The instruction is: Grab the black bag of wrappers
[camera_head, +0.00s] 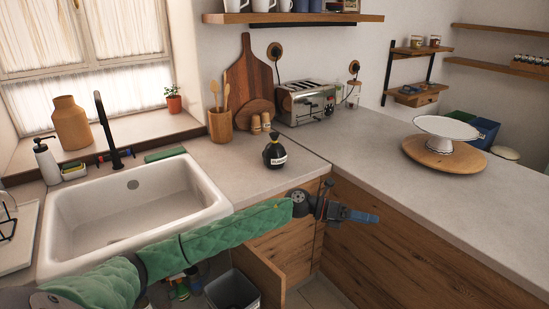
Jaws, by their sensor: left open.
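A small black bag (275,152) with a tied-looking narrow top and a pale label stands upright on the grey counter, right of the sink. The label is too small to read. My left arm comes in from the left in a green quilted sleeve, across the front of the sink. My left gripper (366,216) has blue fingertips pointing right. It appears in front of the wooden cabinet fronts, lower in the picture and to the right of the bag, apart from it. It is open, with nothing seen in it. My right gripper is out of view.
A white sink (205,208) lies left of the bag. A toaster (306,101), a utensil pot (220,126) and small wooden shakers stand behind it. A white cake stand (446,130) is on the right counter. Counter space right of the bag is clear.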

